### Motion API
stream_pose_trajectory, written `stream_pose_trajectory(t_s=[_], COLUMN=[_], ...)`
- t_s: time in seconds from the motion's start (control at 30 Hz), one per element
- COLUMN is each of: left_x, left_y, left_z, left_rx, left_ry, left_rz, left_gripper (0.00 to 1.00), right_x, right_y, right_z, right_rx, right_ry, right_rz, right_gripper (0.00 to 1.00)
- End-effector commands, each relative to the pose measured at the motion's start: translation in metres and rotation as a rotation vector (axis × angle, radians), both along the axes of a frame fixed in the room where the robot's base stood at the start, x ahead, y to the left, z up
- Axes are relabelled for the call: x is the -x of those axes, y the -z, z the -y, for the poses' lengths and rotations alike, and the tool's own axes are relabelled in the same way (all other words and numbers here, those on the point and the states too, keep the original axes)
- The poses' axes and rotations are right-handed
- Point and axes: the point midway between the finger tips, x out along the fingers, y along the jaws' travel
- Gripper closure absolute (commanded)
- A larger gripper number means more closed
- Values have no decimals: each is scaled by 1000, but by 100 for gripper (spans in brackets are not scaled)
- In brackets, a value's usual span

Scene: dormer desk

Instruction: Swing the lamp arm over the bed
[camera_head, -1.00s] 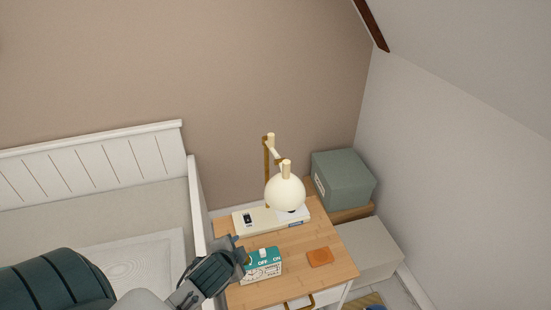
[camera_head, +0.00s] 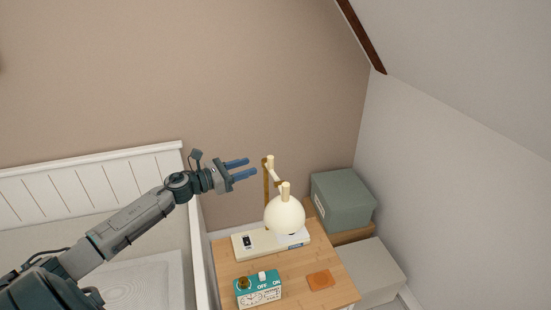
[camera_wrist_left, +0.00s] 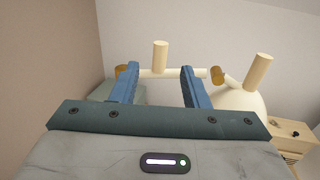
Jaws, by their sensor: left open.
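The lamp has a cream round shade (camera_head: 284,214), a brass post (camera_head: 266,186) and a cream arm (camera_head: 275,174). It stands on the wooden bedside table (camera_head: 240,270), with the shade over the tabletop. In the left wrist view the lamp arm (camera_wrist_left: 175,73) runs crosswise beyond the blue fingers. My left gripper (camera_head: 252,166) is open and empty, just left of the post's top, with its fingers pointing right toward the lamp. It appears apart from the lamp. The bed (camera_head: 85,170), with a white headboard, is at the left. My right gripper is not in view.
A teal and white box with a clock face and switch (camera_head: 258,291) stands at the table's front. An orange pad (camera_head: 321,280) lies to its right. A pale base with a dark device (camera_head: 247,242) lies under the lamp. Green (camera_head: 343,200) and grey boxes (camera_head: 370,270) stand at right.

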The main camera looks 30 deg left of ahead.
Motion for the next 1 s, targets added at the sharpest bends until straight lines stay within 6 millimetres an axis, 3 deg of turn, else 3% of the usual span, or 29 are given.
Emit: stream_pose_trajectory(t_s=[0.27,0.7,1.0], left_x=[-20,-77,-93], left_y=[-5,-5,-1], left_z=[12,43,53], left_rx=[0,1,-2], left_ry=[3,2,3], left_rz=[7,3,1], left_gripper=[59,59,59], right_x=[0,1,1], right_y=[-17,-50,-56], right_z=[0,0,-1], right_rx=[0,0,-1], right_ry=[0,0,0], right_rz=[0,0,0], right_gripper=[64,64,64])
